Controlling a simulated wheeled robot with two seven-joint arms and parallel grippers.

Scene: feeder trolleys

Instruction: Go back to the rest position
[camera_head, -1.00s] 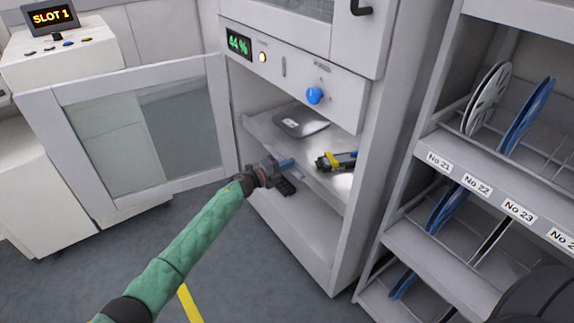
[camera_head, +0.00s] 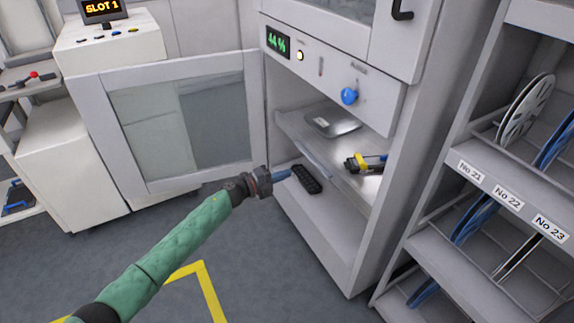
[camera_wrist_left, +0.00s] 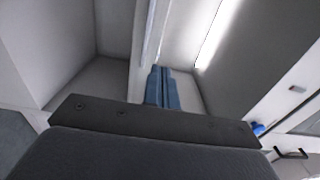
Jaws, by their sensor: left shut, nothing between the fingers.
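My left gripper (camera_head: 282,175) is at the open front of the white cabinet (camera_head: 345,240), its blue fingers pointing into the lower compartment. The fingers are shut with nothing between them; in the left wrist view the two blue fingers (camera_wrist_left: 161,88) lie side by side. A black ridged block (camera_head: 307,179) lies on the lower floor of the cabinet, just beyond the fingertips in the head view. I cannot tell whether they touch. My right gripper is not in view.
The cabinet's glazed door (camera_head: 185,130) stands open at left. A yellow-and-black tool (camera_head: 366,163) and a grey flat object (camera_head: 333,123) lie on the upper shelf. A reel rack (camera_head: 480,195) stands at right. The floor (camera_head: 250,270) in front is clear.

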